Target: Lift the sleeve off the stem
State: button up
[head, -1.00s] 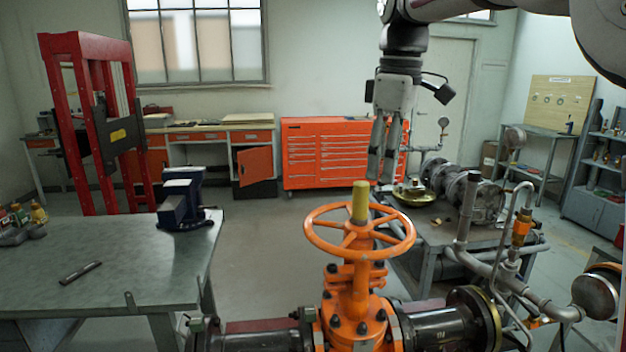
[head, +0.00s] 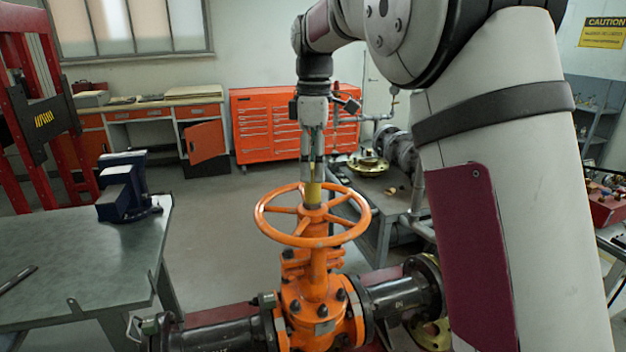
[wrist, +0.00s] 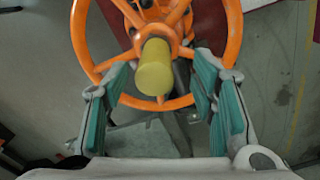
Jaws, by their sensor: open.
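The yellow-olive sleeve (head: 313,193) stands upright on the stem at the hub of the orange handwheel (head: 268,230). The stem itself is hidden by the sleeve. My gripper (head: 313,176) points down at the sleeve's top in the head view, with its fingers overlapping it there. In the wrist view my gripper's green-padded fingers are spread open, one on each side of the sleeve (wrist: 153,68), with a visible gap on both sides. I cannot tell how far down the sleeve the fingertips reach.
The handwheel rim surrounds the sleeve below my gripper. The orange valve body (head: 318,310) and dark pipes stand under it. A workbench (head: 70,260) with a blue vise (head: 122,190) is at left. A bench with a brass flange (head: 370,163) is behind right.

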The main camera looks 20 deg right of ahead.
aim_at(313, 185)
jog(key=shift+w+f+p, duration=0.15)
jog(key=shift+f+p, duration=0.3)
jog(key=shift+f, duration=0.9)
jog(key=shift+w+f+p, duration=0.15)
jog(key=shift+f+p, duration=0.25)
jog(key=shift+f, duration=0.95)
jog(key=shift+c, duration=0.4)
jog(key=c, duration=1.1)
